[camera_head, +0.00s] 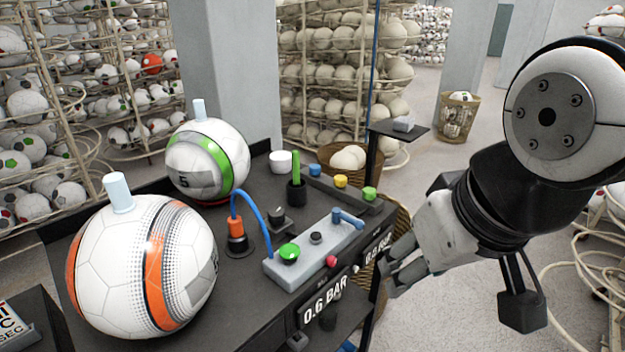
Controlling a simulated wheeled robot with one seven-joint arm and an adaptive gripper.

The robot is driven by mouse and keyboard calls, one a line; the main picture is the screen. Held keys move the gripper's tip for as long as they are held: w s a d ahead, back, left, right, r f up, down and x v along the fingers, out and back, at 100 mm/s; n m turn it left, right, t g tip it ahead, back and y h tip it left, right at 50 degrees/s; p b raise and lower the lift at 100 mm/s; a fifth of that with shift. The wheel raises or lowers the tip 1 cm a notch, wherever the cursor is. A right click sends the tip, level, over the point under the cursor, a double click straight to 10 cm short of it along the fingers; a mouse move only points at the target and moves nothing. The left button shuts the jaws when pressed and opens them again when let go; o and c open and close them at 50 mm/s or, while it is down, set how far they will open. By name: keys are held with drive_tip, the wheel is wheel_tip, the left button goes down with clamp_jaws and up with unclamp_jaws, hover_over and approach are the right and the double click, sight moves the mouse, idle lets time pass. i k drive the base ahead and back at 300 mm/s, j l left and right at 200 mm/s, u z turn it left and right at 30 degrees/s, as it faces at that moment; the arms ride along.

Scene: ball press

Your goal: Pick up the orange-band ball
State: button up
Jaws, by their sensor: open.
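The orange-band ball (118,268) is white with orange bands and dotted patterns. It sits at the front left of the dark bench (222,300), with a pale cylinder (118,191) standing on its top. A green-band ball (207,160) marked 5 sits farther back, also with a pale cylinder on top. My gripper (385,272) is at the right edge of the bench, well to the right of the orange-band ball and apart from it. It is open, and I see nothing held in it.
A grey control panel (317,249) with a green button and a blue lever lies between my gripper and the ball. A blue hose (252,205) arches from an orange-black fitting (237,240). Colored knobs line the bench's back right. A thin dark post (372,180) stands near the bench's right edge.

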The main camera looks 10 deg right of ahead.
sight(143, 266)
drive_tip(key=u, duration=0.35)
drive_tip(key=j+u, duration=0.25)
drive_tip(key=u, duration=0.15)
drive_tip(key=j+u, duration=0.2)
drive_tip(key=u, duration=0.25)
drive_tip(key=j+u, duration=0.25)
drive_tip(key=u, duration=0.15)
drive_tip(key=j, duration=0.1)
drive_tip(key=i, duration=0.05)
